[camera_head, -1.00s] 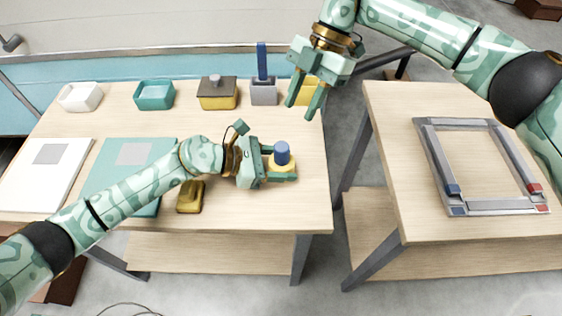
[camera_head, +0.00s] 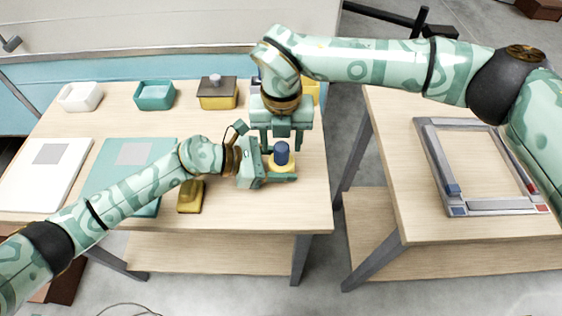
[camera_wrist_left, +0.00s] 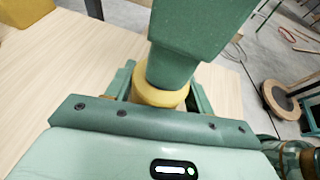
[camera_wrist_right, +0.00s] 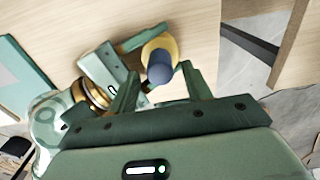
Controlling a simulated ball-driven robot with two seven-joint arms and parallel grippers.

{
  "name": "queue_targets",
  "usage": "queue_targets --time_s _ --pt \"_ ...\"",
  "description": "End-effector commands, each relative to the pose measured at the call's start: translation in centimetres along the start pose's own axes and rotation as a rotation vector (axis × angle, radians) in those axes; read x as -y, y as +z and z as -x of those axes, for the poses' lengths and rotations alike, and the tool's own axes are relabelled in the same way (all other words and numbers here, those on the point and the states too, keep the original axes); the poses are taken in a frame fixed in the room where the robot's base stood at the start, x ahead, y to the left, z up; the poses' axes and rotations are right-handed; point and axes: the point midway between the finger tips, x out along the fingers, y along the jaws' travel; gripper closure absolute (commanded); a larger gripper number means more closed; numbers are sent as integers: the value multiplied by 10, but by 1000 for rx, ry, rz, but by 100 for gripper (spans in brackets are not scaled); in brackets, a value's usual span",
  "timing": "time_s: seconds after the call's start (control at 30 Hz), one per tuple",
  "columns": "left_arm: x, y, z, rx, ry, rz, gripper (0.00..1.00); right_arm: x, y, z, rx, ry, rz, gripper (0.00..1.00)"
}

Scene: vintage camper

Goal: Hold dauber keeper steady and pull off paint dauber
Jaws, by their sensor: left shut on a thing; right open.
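The dauber keeper is a yellow round holder (camera_head: 281,167) on the wooden table. It also shows in the left wrist view (camera_wrist_left: 160,94) and the right wrist view (camera_wrist_right: 173,48). The paint dauber (camera_head: 281,151) stands upright in it, its blue top showing; in the right wrist view the blue top (camera_wrist_right: 160,68) is seen from above. My left gripper (camera_head: 281,173) is shut around the keeper from the left. My right gripper (camera_head: 280,148) points down, open, just above and behind the dauber. In the right wrist view its fingers (camera_wrist_right: 163,88) lie either side of the dauber's near edge.
A yellow block-like item (camera_head: 190,197) lies left of the keeper. White (camera_head: 80,98) and teal (camera_head: 154,96) trays and a yellow box with a dark lid (camera_head: 217,93) stand at the back. A grey frame (camera_head: 480,124) lies on the right table, across a gap.

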Motion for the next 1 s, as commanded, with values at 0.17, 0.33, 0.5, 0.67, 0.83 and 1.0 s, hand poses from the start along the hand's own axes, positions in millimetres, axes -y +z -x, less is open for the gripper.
queue_targets --time_s 0.17,0.33,0.5,0.67,0.83,1.0 --pt "0 0 0 0 0 0 75 0 0 -20 -1 0 -1 51" --pt "0 0 0 0 0 0 75 0 0 -28 -1 0 -2 51" --pt "0 0 0 0 0 0 75 0 0 -29 -1 0 -2 51" --pt "0 0 0 0 0 0 75 0 0 -29 -1 0 -2 73" --pt "0 0 0 0 0 0 75 0 0 -29 -1 0 -3 99" --pt "0 0 0 0 1 0 75 0 0 -28 -1 0 -3 99"
